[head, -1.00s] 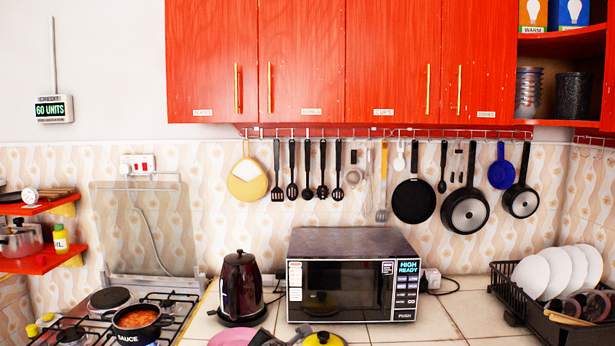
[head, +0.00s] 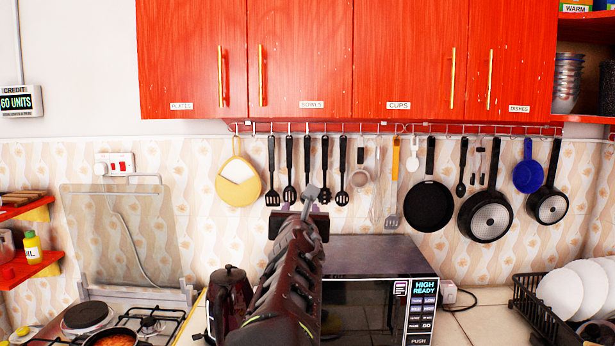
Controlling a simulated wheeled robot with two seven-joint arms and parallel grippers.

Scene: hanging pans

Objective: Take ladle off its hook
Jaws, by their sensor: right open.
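Several black utensils hang in a row from hooks on the rail under the red cupboards. The middle one (head: 307,170) has a solid, rounded head and looks most like the ladle, but I cannot be sure. Its lower end is close to or partly behind my gripper in the picture. My right gripper (head: 303,203) is open, in front of the lower ends of these utensils, with its arm rising from the bottom centre. It holds nothing that I can see. I cannot tell its distance from the wall. My left gripper is out of view.
A microwave (head: 380,265) and kettle (head: 230,300) stand below. A stove is at lower left, a dish rack (head: 530,310) at right.

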